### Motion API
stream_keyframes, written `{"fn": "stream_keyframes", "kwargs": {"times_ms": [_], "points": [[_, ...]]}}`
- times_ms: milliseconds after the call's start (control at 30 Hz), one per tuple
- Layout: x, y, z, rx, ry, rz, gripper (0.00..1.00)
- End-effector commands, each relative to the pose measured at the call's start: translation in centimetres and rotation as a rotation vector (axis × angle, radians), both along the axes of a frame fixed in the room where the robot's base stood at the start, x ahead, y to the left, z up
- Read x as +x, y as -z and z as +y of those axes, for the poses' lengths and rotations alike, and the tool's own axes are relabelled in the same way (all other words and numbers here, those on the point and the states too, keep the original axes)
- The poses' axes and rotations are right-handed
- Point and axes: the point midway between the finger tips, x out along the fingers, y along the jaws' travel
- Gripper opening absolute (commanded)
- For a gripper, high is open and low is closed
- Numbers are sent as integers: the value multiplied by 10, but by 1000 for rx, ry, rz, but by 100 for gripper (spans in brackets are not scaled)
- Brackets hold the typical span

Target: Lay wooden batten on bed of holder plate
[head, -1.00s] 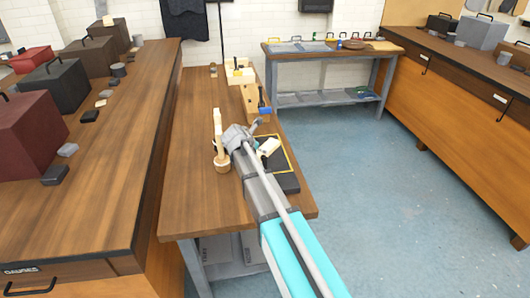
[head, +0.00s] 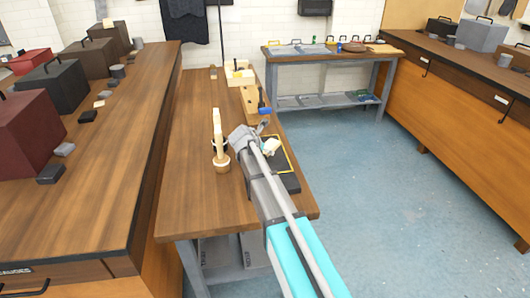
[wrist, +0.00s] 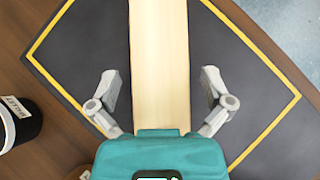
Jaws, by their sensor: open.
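The pale wooden batten (wrist: 160,65) lies lengthwise over a dark mat with a yellow border (wrist: 75,62) in the wrist view. My gripper (wrist: 160,86) is open, with one finger on each side of the batten and a gap on both sides. The batten's near end is hidden behind the gripper body. In the head view a short pale part of the batten (head: 271,147) shows beside my gripper (head: 258,132), over the mat (head: 289,182). A wooden piece with a blue-handled tool beside it (head: 251,98) stands farther back; I cannot tell if it is the holder plate.
A black cup labelled MALLET (wrist: 20,122) is at the left in the wrist view. An open wooden box (head: 239,74) sits at the back. The bench's left front (head: 190,205) is clear.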

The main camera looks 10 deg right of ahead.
Motion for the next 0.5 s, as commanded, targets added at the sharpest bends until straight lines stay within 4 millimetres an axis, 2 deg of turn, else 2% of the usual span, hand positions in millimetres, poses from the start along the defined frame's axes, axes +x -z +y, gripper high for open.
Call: {"fn": "stream_keyframes", "kwargs": {"times_ms": [167,500], "points": [[0,0,0,0,0,0,98],[0,0,0,0,0,0,35]]}}
